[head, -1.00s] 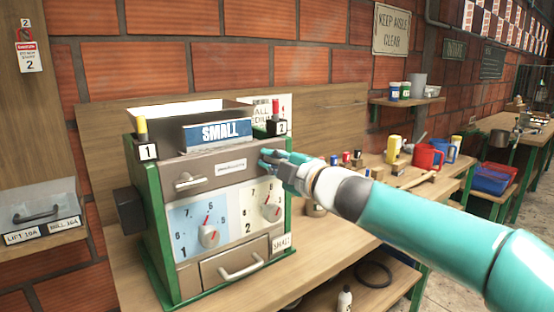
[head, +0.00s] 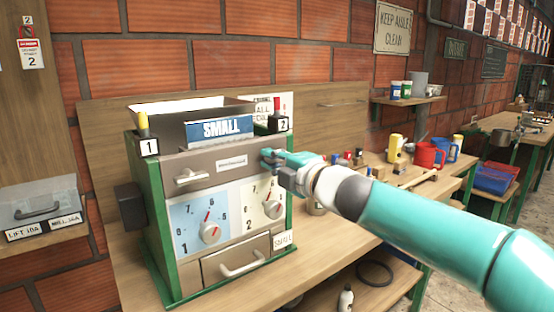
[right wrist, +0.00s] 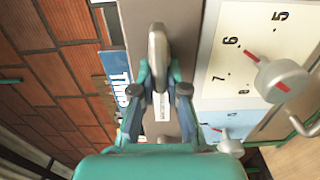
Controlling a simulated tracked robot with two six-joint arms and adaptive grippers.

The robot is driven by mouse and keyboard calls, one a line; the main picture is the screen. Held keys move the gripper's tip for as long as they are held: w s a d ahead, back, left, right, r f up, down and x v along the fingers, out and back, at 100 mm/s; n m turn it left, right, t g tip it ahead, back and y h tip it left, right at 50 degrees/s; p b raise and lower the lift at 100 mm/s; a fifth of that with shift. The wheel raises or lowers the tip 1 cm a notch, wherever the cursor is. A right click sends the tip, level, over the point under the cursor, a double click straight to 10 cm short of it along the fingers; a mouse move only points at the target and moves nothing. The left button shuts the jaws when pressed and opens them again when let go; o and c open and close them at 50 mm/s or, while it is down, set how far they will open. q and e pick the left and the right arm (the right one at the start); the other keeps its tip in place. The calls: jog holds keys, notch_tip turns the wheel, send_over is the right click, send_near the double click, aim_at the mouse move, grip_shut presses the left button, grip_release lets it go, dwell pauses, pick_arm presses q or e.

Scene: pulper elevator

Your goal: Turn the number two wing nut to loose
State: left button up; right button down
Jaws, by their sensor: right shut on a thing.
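The grey-green machine (head: 161,235) stands on the wooden bench, with panels marked 1 and 2 on its front. The number one wing nut (head: 190,177) is a pale metal bar at the upper left of the front, lying nearly level. My right gripper (head: 270,157) is at the upper right of the front, above panel 2. In the right wrist view its fingers (right wrist: 160,82) are shut on a grey rounded metal bar, the number two wing nut (right wrist: 157,48). The gripper hides this nut in the head view. My left gripper is not in view.
Mugs, including a red mug (head: 428,157), stand further right on the bench. The brick wall is behind.

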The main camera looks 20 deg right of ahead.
jog(key=c, duration=1.4)
grip_release()
jog(key=shift+w+d+r, duration=0.1)
jog(key=shift+d+r, duration=0.1)
jog(key=shift+d, duration=0.25)
jog(key=o, duration=0.3)
jog(key=shift+w+d+f, duration=0.1)
jog(key=shift+w+f, duration=0.1)
jog(key=shift+s+a+r, duration=0.15)
jog(key=shift+s+a, duration=0.05)
jog(key=shift+a, duration=0.05)
jog(key=shift+s+d, duration=0.15)
jog(key=shift+s, duration=0.05)
jog(key=v, duration=1.1)
jog(key=shift+s+d, duration=0.1)
jog(key=shift+s, duration=0.3)
